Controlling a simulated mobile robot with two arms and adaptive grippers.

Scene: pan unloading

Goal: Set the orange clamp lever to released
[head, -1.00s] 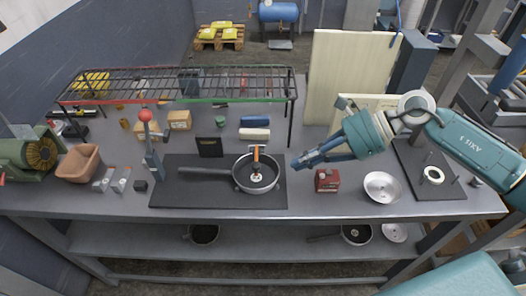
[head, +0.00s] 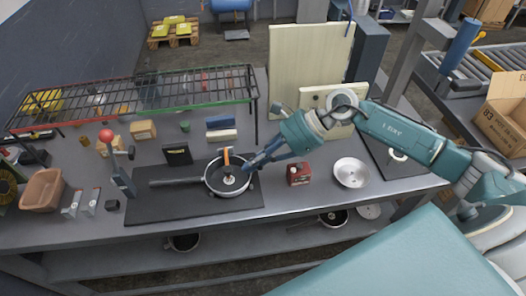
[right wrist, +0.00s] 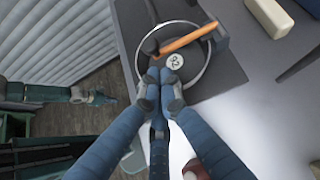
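The orange clamp lever (head: 227,157) stands up over the far side of the dark pan (head: 207,186). In the right wrist view the lever (right wrist: 188,39) is an orange bar slanting across the pan (right wrist: 144,62), above a pale disc marked 92 (right wrist: 174,62). My right gripper (head: 250,168) is at the pan's right edge, just right of the lever. In the right wrist view its fingertips (right wrist: 163,78) are together, apart from the lever, with nothing seen between them. My left gripper (right wrist: 106,98) seems to show small at the left of that view; its fingers are unclear.
The pan sits on a black mat (head: 150,208). A red-knobbed lever (head: 106,136) stands at the mat's left. A wire rack (head: 150,95) spans the back. White and blue blocks (head: 221,135) lie behind the pan.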

